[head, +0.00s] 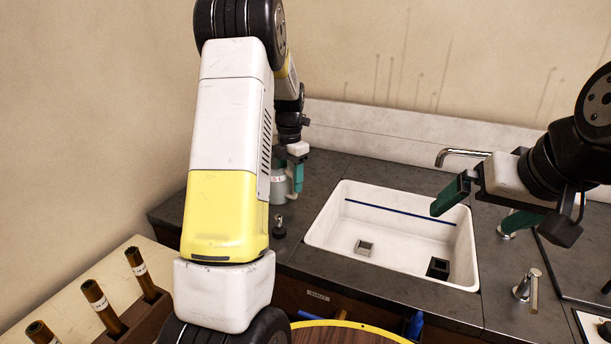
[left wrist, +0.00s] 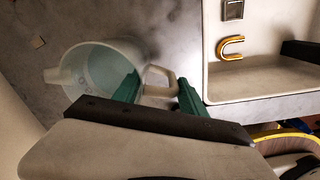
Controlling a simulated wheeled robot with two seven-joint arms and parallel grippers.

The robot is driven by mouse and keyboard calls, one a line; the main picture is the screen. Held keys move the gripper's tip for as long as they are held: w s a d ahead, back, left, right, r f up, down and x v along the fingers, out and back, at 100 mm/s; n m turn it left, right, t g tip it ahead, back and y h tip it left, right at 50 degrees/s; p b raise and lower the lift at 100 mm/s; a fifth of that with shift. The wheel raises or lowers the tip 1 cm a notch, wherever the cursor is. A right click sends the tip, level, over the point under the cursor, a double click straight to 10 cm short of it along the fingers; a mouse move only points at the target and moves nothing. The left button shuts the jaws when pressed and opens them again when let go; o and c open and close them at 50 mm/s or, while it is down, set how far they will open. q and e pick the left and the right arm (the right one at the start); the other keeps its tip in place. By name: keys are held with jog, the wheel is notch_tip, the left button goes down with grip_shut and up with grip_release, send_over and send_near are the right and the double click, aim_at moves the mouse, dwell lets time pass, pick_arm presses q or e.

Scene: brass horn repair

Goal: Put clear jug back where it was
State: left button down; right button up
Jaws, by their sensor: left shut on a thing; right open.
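The clear jug (left wrist: 100,68) stands on the dark counter left of the sink in the left wrist view, its spout to the left. Its handle (left wrist: 158,76) is between the green fingers of my left gripper (left wrist: 160,90), which is shut on it. In the head view my left gripper (head: 298,172) is at the counter's back left, and the jug (head: 279,188) is partly hidden behind my arm. My right gripper (head: 505,212) is open and empty above the right side of the sink.
The white sink (head: 330,215) holds a black block (head: 438,268). A tap (head: 462,153) stands behind it. A small dark fitting (head: 279,228) is on the counter near the jug.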

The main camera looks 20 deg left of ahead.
pick_arm(q)
jog(key=shift+f, duration=0.15)
jog(key=c, duration=0.6)
grip_release()
jog(key=shift+f, duration=0.1)
jog(key=shift+c, duration=0.2)
